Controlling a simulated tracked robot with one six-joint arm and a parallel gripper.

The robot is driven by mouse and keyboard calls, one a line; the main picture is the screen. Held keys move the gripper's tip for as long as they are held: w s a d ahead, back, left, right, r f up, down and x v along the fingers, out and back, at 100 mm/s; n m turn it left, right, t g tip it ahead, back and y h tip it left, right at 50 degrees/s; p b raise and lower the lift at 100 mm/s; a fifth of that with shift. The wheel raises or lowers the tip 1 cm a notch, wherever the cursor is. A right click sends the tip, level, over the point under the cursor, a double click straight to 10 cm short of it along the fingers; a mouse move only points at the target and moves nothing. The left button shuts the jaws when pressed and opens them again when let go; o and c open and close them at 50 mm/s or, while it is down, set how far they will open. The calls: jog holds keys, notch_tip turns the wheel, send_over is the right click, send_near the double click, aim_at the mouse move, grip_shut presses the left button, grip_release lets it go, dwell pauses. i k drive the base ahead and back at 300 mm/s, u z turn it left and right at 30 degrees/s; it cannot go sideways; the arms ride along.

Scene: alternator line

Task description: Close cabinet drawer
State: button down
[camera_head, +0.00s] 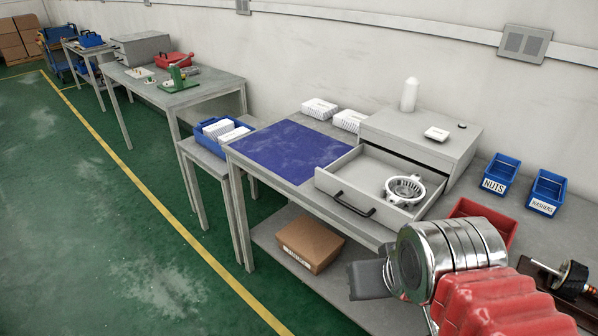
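The grey cabinet (428,138) stands on the workbench against the wall. Its drawer (345,179) is pulled out toward the front, with a black handle (354,204) on its front panel. A round silver metal part (404,190) lies inside the drawer. My gripper (368,280) is at the lower middle, in front of and below the drawer, to the right of the handle and apart from it in the picture. Its dark fingers are partly hidden by my wrist, so I cannot tell whether they are open.
A blue mat (288,150) lies left of the drawer. A red bin (484,221) stands to its right, partly behind my arm. Blue bins labelled NUTS (501,174) and WASHERS (547,191) stand farther right. A cardboard box (310,245) sits on the lower shelf. Green floor is clear at left.

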aim_at(356, 181)
jog(key=u, duration=0.55)
jog(key=i, duration=1.3)
jog(key=u, duration=0.1)
